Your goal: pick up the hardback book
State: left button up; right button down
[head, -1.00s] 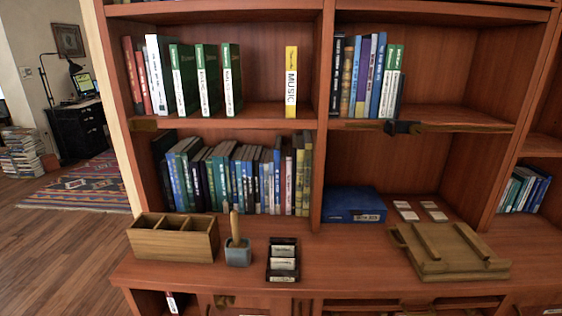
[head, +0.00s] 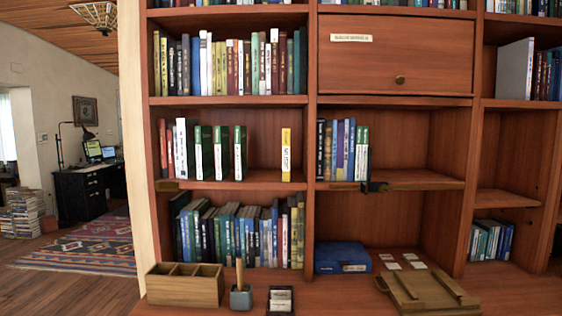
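Many books are in view and I cannot tell which one is the hardback book. A blue book or box (head: 342,257) lies flat in the lower middle compartment. A yellow book (head: 286,154) marked MUSIC stands upright, apart from the white and green books (head: 207,150) to its left. A large pale grey book (head: 515,69) stands at the upper right beside other upright books. Neither of my grippers is in view.
The wooden bookcase (head: 312,131) fills the middle and right. On its ledge are a wooden divided box (head: 186,291), a small blue-grey pot (head: 241,298), a black card holder (head: 280,301) and a wooden board (head: 428,292). A dark fitting (head: 375,187) sits on the middle shelf edge.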

aim_at(286, 132)
jog(key=k, duration=0.6)
jog(key=u, duration=0.95)
jog(key=i, duration=1.45)
jog(key=z, duration=0.85)
jog(key=i, duration=0.5)
jog(key=z, duration=0.55)
jog(key=k, duration=1.2)
jog(key=z, duration=1.2)
jog(key=i, duration=0.8)
jog(key=z, duration=0.65)
